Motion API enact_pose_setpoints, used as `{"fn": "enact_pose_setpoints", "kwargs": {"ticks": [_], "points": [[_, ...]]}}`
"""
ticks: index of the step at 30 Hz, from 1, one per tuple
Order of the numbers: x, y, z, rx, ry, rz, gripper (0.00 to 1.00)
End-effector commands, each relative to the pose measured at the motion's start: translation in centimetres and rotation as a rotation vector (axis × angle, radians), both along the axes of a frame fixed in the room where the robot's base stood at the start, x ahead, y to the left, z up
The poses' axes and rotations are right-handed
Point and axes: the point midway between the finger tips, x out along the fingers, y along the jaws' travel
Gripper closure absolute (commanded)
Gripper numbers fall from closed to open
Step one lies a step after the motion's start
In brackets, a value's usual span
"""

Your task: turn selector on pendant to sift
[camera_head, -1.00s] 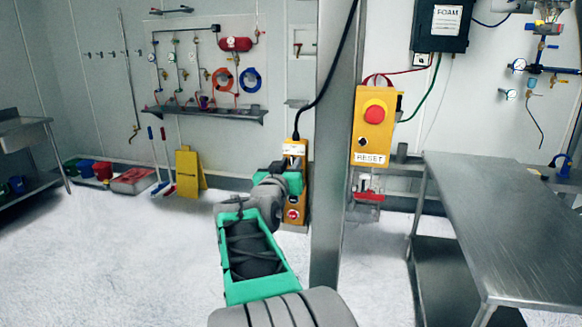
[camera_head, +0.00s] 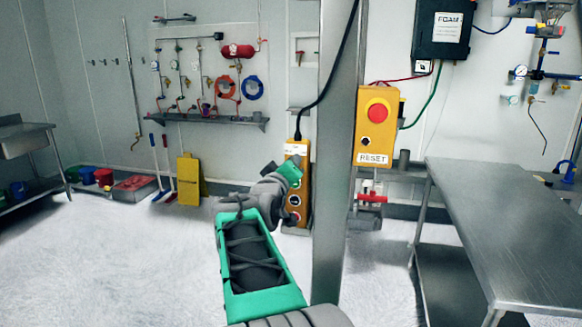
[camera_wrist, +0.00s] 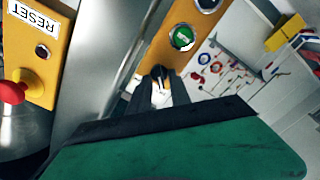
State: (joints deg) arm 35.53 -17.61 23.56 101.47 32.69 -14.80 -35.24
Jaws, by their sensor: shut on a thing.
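The pendant (camera_head: 304,190) is a tall yellow-orange box hanging on a black cable, left of the steel post. It also shows in the wrist view (camera_wrist: 205,22), where a green button (camera_wrist: 183,38) sits on its face. The black selector (camera_wrist: 159,72) is at the fingertips of my gripper (camera_wrist: 160,88) in the wrist view. My gripper (camera_head: 291,168) is at the upper part of the pendant face in the head view, tilted, and is shut on the selector. The selector's exact setting cannot be read.
A steel post (camera_head: 340,170) stands close to the right of the pendant. A yellow RESET box (camera_head: 376,135) with a red button is to the right of the post. A steel table (camera_head: 500,220) stands at the right. The floor at left is open.

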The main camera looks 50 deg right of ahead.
Motion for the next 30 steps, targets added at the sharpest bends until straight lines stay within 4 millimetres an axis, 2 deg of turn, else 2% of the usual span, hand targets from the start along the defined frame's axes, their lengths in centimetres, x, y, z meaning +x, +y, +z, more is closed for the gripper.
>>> {"fn": "enact_pose_setpoints", "kwargs": {"ticks": [15, 16, 18, 26, 30], "points": [[0.0, 0.0, 0.0, -0.009, 0.022, 0.0, 1.0], [0.0, 0.0, 0.0, -0.009, 0.022, 0.0, 0.74], [0.0, 0.0, 0.0, -0.009, 0.022, 0.0, 0.69], [0.0, 0.2, 0.0, -0.009, 0.021, 0.0, 0.69], [-0.7, 2.0, -0.2, -0.009, 0.02, 0.004, 0.69]]}}
